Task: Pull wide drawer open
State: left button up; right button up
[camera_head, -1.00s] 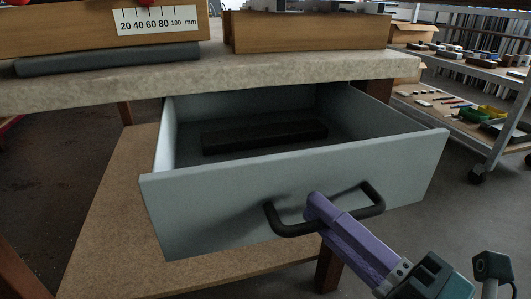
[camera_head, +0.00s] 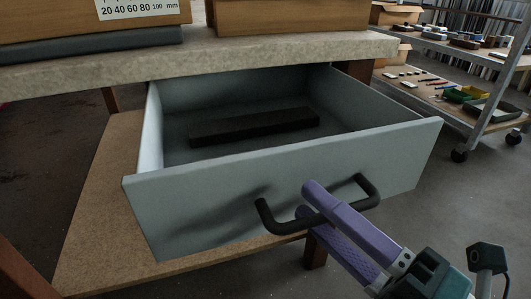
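The wide grey drawer (camera_head: 285,190) stands well out from under the worktop, its inside in view. Its dark bar handle (camera_head: 284,227) is on the front panel. My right gripper (camera_head: 304,200) is at the handle, coming from the lower right. Its two purple fingers are spread, one passing over the bar and the other under it, with a gap between them. Whether either finger touches the bar is hard to tell. My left gripper is not in view.
A dark block (camera_head: 254,127) lies inside the drawer. The worktop (camera_head: 240,50) above carries wooden boxes. A brown shelf board (camera_head: 100,215) lies below the drawer. A wheeled rack (camera_head: 490,100) stands at the right, with open floor before it.

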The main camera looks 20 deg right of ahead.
jog(key=shift+o, duration=0.2)
jog(key=v, duration=1)
jog(key=shift+w, duration=0.1)
